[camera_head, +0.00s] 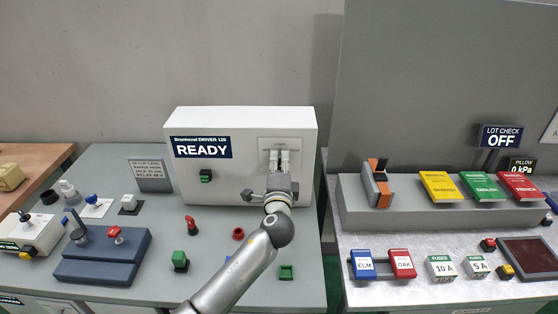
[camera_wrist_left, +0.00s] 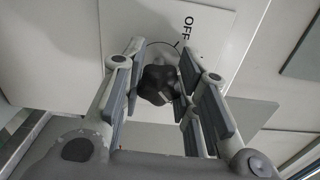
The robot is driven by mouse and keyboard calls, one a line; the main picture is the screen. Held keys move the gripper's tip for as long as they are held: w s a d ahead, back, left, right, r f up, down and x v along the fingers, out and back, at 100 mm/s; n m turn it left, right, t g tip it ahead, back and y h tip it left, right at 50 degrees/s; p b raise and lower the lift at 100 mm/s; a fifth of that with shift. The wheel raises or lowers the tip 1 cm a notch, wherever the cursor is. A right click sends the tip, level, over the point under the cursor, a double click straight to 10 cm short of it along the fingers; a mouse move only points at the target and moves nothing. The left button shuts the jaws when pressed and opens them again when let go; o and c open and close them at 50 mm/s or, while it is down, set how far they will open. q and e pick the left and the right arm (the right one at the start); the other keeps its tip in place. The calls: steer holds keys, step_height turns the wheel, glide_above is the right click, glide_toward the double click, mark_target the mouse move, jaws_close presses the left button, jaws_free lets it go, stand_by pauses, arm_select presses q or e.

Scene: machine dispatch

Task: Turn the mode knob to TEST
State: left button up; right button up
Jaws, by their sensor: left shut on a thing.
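The white machine box (camera_head: 305,130) stands at the back of the left table and its screen reads READY. A pale plate (camera_head: 268,144) sits on its right front. My left gripper (camera_head: 279,162) is at this plate and hides the mode knob in the head view. In the left wrist view, the dark lobed mode knob (camera_wrist_left: 156,86) is between the fingers of my left gripper (camera_wrist_left: 160,78), which is shut on it. The label OFF (camera_wrist_left: 188,24) shows on the plate beside the knob. The TEST mark and the knob's setting cannot be made out. My right gripper is not in view.
A green button (camera_head: 206,176) is on the box front, left of my gripper. Loose parts, including a red piece (camera_head: 191,226) and a green block (camera_head: 180,260), lie on the grey table (camera_head: 130,190). A grey shelf (camera_head: 352,212) with coloured books stands right.

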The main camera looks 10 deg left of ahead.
arm_select(q)
steer(key=shift+m+p, duration=0.45)
steer(key=shift+m, duration=0.65)
steer(key=o, duration=1)
steer(key=shift+s, duration=0.1)
steer(key=s, duration=0.4)
steer(key=s+d, duration=0.1)
steer(key=s, duration=0.2)
steer(key=s+d, duration=0.1)
steer(key=s, duration=0.3)
steer(key=shift+s+d, duration=0.25)
steer(key=shift+s, duration=0.05)
